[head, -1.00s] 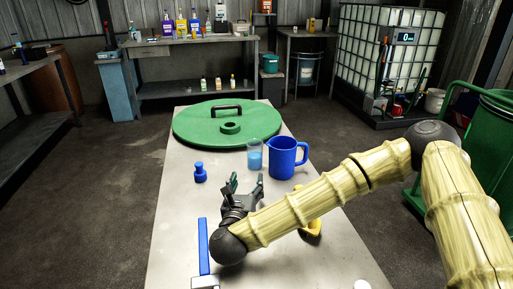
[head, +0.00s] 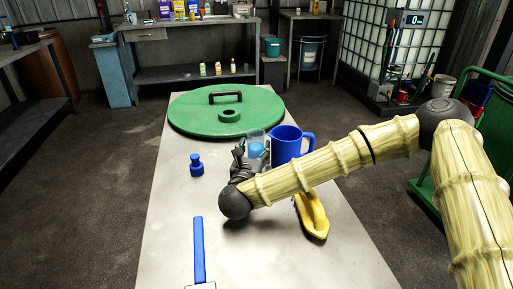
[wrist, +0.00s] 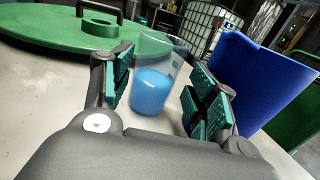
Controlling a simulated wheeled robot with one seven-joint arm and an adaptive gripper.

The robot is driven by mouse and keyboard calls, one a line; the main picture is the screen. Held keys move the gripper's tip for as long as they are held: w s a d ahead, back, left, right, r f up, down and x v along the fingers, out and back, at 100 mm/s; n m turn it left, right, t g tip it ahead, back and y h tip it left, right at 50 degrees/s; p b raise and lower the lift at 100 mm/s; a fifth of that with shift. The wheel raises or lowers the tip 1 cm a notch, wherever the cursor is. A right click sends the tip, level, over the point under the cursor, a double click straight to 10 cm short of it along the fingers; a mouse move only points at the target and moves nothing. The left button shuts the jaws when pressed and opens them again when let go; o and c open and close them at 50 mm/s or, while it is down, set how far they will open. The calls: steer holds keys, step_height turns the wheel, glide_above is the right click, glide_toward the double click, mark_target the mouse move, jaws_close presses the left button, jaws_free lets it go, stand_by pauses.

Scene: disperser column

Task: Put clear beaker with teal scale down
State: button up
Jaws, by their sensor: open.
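The clear beaker (head: 256,138), with blue liquid inside, stands upright on the table between the green lid and the blue jug. In the wrist view the beaker (wrist: 152,88) is between the spread fingers of my gripper (wrist: 160,88), with gaps visible on both sides. My gripper (head: 246,158) is open and low over the table. In the head view it partly hides the beaker's lower part. The teal scale cannot be made out on the beaker; teal pads show on my fingers.
A blue jug (head: 287,144) stands close right of the beaker. A large green lid (head: 190,116) lies behind. A small blue bottle (head: 196,166) stands left. A yellow object (head: 314,217) and a blue-handled tool (head: 199,248) lie nearer. The table (head: 172,225) is clear at front left.

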mark_target(254, 147)
steer(key=shift+w+d+f, duration=0.1)
steer(key=shift+w+d, duration=0.05)
steer(key=shift+w, duration=0.95)
steer(key=shift+w+d+f, duration=0.1)
steer(key=shift+w+d, duration=0.05)
steer(key=shift+w, duration=0.9)
steer(key=shift+c, duration=0.4)
steer(key=c, duration=0.9)
